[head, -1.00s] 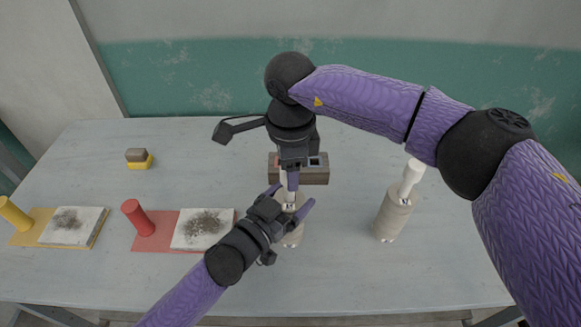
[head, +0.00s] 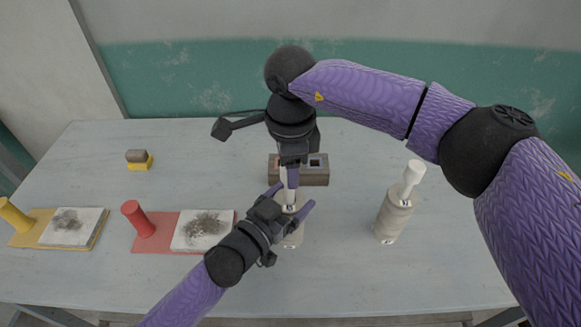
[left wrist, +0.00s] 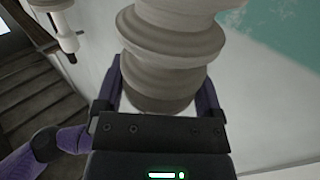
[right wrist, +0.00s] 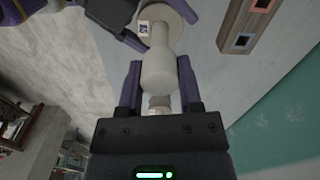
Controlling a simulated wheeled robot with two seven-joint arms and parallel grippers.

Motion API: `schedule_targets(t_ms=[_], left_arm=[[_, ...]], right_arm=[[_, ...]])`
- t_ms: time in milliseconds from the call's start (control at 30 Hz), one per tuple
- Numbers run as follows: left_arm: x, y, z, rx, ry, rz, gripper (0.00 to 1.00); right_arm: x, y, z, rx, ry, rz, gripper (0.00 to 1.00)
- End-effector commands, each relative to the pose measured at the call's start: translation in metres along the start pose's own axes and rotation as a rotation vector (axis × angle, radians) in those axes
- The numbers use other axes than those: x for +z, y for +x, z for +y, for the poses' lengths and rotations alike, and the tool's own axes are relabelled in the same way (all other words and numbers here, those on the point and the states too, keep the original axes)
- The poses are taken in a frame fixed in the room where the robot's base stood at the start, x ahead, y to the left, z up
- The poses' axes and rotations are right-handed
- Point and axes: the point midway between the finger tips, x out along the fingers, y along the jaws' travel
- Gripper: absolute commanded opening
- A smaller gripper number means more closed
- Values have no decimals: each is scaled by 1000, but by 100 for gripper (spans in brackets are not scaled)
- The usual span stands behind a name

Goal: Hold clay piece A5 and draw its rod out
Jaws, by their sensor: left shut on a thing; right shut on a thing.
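My right gripper (head: 291,176) points down from above and is shut on the rod. In the right wrist view the rod (right wrist: 159,68) runs between its fingers, with its narrow end at the clay top (right wrist: 172,17). How deep it sits is hidden.
A second clay piece (head: 392,218) with a white rod (head: 412,176) stands to the right. A dark block with square sockets (head: 314,175) lies behind. Red (head: 150,235) and yellow (head: 35,222) boards with pads and a sponge block (head: 138,160) are left. The right table is mostly clear.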

Motion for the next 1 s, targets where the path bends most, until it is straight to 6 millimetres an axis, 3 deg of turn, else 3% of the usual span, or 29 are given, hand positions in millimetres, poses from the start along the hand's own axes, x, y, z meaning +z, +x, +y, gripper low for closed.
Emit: schedule_targets(t_ms=[767, 1000], left_arm=[[1, 0, 0, 0, 0, -2, 0], [1, 0, 0, 0, 0, -2, 0]], right_arm=[[0, -11, 0, -1, 0, 0, 0], [0, -28, 0, -2, 0, -1, 0]])
